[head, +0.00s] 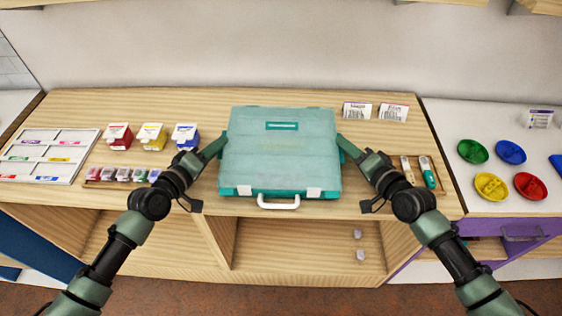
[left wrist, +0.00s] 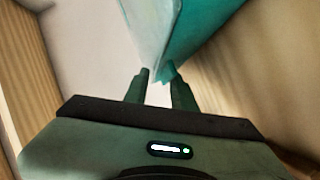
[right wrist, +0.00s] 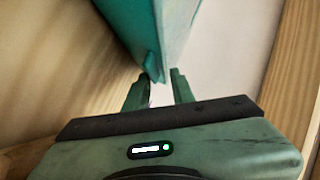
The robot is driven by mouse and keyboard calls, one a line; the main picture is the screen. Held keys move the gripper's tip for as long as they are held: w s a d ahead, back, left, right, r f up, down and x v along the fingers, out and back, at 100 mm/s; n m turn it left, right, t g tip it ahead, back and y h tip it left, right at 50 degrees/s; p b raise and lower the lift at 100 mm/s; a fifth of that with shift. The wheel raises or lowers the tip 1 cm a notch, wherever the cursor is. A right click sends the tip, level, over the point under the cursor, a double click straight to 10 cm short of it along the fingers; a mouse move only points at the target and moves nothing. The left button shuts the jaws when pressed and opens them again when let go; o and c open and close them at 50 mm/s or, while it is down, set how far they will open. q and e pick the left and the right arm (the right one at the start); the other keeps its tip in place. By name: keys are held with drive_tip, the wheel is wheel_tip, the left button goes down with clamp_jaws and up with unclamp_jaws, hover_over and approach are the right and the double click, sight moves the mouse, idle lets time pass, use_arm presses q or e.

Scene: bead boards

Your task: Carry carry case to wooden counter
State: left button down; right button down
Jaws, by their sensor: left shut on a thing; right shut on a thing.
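The carry case (head: 280,158) is a teal case with a translucent lid, two white latches and a white handle at its front. In the head view it is over the middle of the wooden counter (head: 225,98), closed and level. I cannot tell if it touches the top. My left gripper (head: 222,146) is shut on its left side, and my right gripper (head: 340,146) on its right side. In the left wrist view the fingers (left wrist: 158,88) meet the case's edge (left wrist: 178,50). The right wrist view shows the same with those fingers (right wrist: 160,86) and the case (right wrist: 150,30).
Left of the case are small red (head: 118,136), yellow (head: 150,136) and blue (head: 186,135) boxes, a row of small containers and a white sorting tray (head: 45,153). Label cards (head: 375,111) stand behind right. Coloured dishes (head: 490,186) sit on the white counter at right.

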use_arm(q)
drive_tip(key=c, duration=1.2)
unclamp_jaws()
drive_tip(key=shift+s+d, duration=0.1)
drive_tip(key=shift+d, duration=0.2)
use_arm(e)
drive_tip(key=c, duration=1.2)
unclamp_jaws()
drive_tip(key=shift+s+a, duration=0.1)
drive_tip(key=shift+a, duration=0.25)
drive_tip(key=shift+c, duration=0.2)
use_arm(q)
drive_tip(key=shift+o, duration=0.2)
drive_tip(key=shift+a, duration=0.1)
use_arm(e)
drive_tip(key=shift+o, duration=0.3)
drive_tip(key=shift+d, duration=0.15)
use_arm(q)
drive_tip(key=shift+a, duration=0.1)
